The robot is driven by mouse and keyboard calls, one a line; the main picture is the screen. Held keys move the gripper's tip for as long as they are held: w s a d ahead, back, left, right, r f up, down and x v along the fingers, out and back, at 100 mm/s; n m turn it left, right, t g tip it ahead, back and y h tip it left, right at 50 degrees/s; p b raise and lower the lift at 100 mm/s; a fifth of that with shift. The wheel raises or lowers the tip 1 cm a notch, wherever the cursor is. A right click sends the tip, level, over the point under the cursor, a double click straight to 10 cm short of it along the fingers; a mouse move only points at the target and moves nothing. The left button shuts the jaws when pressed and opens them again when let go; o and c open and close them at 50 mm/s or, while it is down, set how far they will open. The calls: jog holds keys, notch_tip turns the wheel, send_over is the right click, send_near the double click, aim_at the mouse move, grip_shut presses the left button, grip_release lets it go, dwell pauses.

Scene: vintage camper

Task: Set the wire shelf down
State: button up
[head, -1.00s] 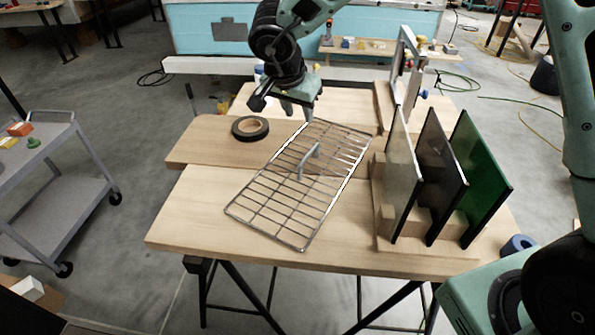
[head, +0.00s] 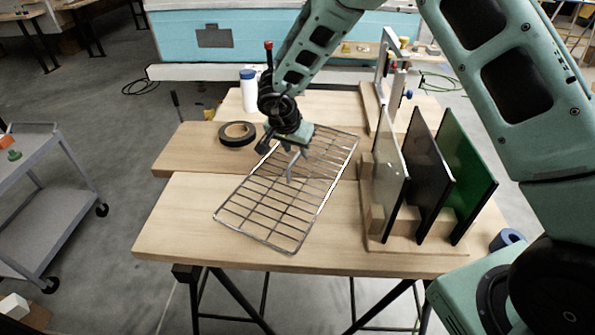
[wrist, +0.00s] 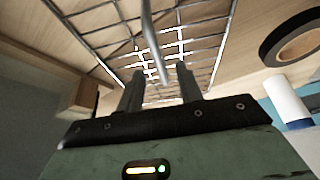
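The wire shelf (head: 262,213) is a grey metal grid lying across the wooden table (head: 180,235), with an upright handle (head: 291,165) near its middle. It also shows in the wrist view (wrist: 205,45). My gripper (head: 297,154) is over the far part of the shelf, close to the handle. In the wrist view the two fingers (wrist: 160,88) are apart, and the handle (wrist: 150,40) reaches toward the gap between them. I see no grip on it. Whether the fingers touch the handle I cannot tell.
A black tape roll (head: 237,135) lies left of the shelf, with a white bottle (head: 248,92) behind it. A wooden rack (head: 375,245) with three upright panels (head: 427,165) stands on the right. The table's front left is clear.

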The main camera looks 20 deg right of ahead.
aim_at(297, 155)
jog(key=x, duration=0.4)
jog(key=shift+s+a+f, duration=0.1)
jog(key=shift+f+p, duration=0.2)
jog(key=shift+p, duration=0.2)
dwell(0.5)
grip_shut()
dwell(1.4)
